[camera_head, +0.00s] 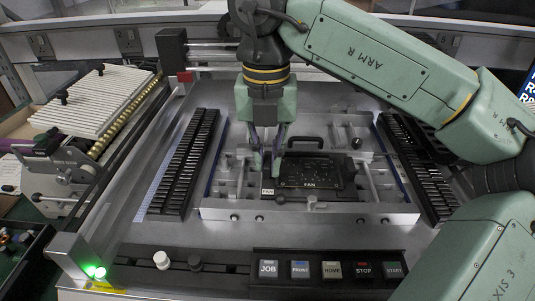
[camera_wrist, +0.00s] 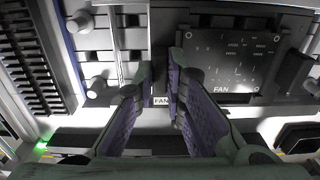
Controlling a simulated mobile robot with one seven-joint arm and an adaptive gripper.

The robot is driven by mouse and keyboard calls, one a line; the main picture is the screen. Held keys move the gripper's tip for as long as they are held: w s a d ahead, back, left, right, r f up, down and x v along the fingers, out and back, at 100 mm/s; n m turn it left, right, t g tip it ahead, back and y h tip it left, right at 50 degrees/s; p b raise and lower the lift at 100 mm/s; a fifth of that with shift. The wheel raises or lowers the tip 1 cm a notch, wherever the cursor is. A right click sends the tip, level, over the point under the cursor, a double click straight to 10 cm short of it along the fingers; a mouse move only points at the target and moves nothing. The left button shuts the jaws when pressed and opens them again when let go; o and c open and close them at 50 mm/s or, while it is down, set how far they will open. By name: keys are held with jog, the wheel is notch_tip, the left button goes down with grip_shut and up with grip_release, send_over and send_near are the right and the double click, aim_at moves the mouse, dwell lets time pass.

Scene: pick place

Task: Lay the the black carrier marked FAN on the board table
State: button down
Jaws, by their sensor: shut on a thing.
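The black carrier (camera_head: 338,178) marked FAN lies flat at the middle of the metal board table (camera_head: 228,206), with a dark handle at its back. In the wrist view the carrier (camera_wrist: 240,75) fills the upper right, and the board table (camera_wrist: 92,55) shows to its left. My gripper (camera_head: 265,170) points down at the carrier's left side. In the wrist view my gripper (camera_wrist: 161,90) has its purple-padded fingers close together around the carrier's left edge strip, near a small white FAN label. The gripper is shut on the carrier. I cannot tell whether the carrier touches the table.
Black slotted racks stand left (camera_head: 180,165) and right (camera_head: 420,165) of the board table. A button panel (camera_head: 330,270) and two knobs are along the front edge. A stack of pale slats (camera_head: 95,98) stands at the far left. Metal posts and clamps surround the carrier.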

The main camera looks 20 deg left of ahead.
jog(key=c, duration=1.6)
grip_release()
jog(key=shift+c, duration=0.4)
jog(key=shift+c, duration=1.2)
jog(key=shift+r, duration=0.1)
jog(key=shift+r+p, duration=2.55)
jog(key=shift+r, duration=0.95)
jog(key=shift+s+f, duration=0.1)
jog(key=shift+f, duration=0.05)
